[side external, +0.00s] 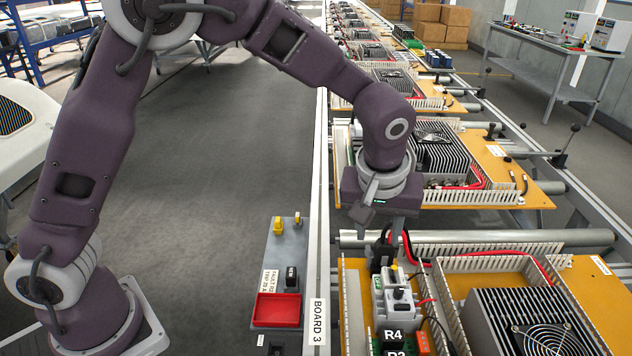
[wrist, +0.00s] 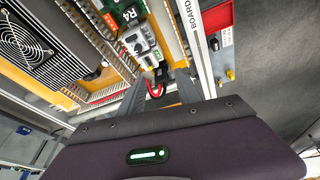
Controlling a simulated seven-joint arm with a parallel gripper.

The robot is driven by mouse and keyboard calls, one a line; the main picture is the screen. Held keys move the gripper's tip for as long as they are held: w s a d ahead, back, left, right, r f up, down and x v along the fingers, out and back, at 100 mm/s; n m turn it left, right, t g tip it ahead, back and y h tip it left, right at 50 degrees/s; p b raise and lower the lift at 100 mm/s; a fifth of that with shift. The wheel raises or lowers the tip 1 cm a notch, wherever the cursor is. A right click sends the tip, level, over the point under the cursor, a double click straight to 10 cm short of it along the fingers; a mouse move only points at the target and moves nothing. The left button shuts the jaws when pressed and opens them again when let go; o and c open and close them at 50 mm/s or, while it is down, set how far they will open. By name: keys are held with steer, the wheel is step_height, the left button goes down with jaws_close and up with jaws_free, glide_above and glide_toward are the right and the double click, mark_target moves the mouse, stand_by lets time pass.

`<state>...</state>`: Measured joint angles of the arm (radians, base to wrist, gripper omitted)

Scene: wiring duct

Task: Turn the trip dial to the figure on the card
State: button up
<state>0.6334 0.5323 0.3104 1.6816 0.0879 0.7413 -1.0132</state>
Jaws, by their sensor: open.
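The grey-white trip unit (side external: 393,300) stands on the orange board in the side view, with a dark round dial (side external: 400,294) on its face. The unit also shows in the wrist view (wrist: 142,46), near the R4 label. The white card (side external: 268,283) lies on the grey panel left of the rail; it seems to read FAULT R2, TRIP 20 A, but the figure is small. A black part and red wire show between the fingers; contact cannot be told.
A red tray (side external: 277,310) and yellow pegs are on the grey panel. White slotted ducts (side external: 446,300), red wires and a finned heat sink (side external: 520,315) with a fan crowd the board. Another board lies behind the roller (side external: 480,239). The floor at left is clear.

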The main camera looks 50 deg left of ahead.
steer(key=s+a+r+m+h, duration=0.1)
steer(key=s+a+r+m, duration=0.1)
steer(key=s+a+r, duration=0.5)
steer(key=v, duration=0.2)
steer(key=shift+r, duration=0.3)
steer(key=shift+s, duration=0.1)
